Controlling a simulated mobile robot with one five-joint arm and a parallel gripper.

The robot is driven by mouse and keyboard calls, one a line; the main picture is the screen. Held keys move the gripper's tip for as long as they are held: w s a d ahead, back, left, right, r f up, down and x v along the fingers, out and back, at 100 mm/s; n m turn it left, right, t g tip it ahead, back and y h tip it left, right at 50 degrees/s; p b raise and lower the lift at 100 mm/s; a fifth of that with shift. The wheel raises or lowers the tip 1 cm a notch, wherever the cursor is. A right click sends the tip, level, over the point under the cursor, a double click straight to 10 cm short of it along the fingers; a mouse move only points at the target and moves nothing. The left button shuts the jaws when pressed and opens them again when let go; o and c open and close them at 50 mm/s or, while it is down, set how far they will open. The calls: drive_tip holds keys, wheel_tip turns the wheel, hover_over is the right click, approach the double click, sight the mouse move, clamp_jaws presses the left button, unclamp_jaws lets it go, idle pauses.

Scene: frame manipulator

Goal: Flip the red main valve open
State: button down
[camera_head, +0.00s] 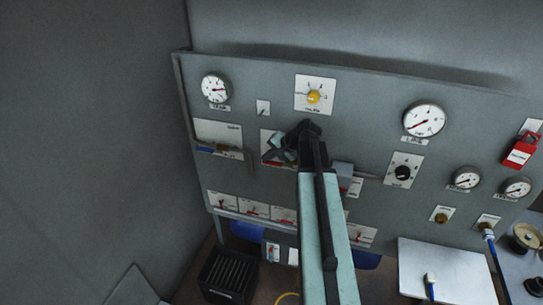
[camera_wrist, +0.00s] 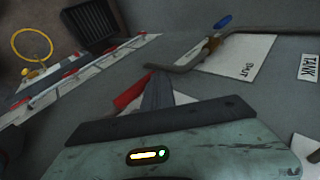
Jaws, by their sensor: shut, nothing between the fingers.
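A red valve handle (camera_wrist: 132,93) shows in the wrist view, angled beside my gripper's dark fingers. The fingers partly hide it, and I cannot tell whether they touch it. My gripper (camera_wrist: 158,85) is shut and empty, with its fingertips close to the grey panel. In the head view my gripper (camera_head: 277,150) is in front of a white plate (camera_head: 267,137) at the panel's middle left. My arm and gripper hide most of what is on that plate.
The grey panel (camera_head: 370,120) carries several gauges, a yellow knob (camera_head: 314,97) and a black knob (camera_head: 403,172). A blue-handled valve (camera_wrist: 221,22) with a bent pipe is near my fingers. Small red-handled valves (camera_head: 253,209) line the panel's bottom. A red lockout tag (camera_head: 521,150) hangs right.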

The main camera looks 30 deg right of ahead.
drive_tip(key=shift+r, duration=0.15)
drive_tip(key=a+r+p, duration=0.4)
drive_tip(key=r+p, duration=0.9)
drive_tip(key=shift+w, duration=0.25)
drive_tip(key=shift+f, duration=0.1)
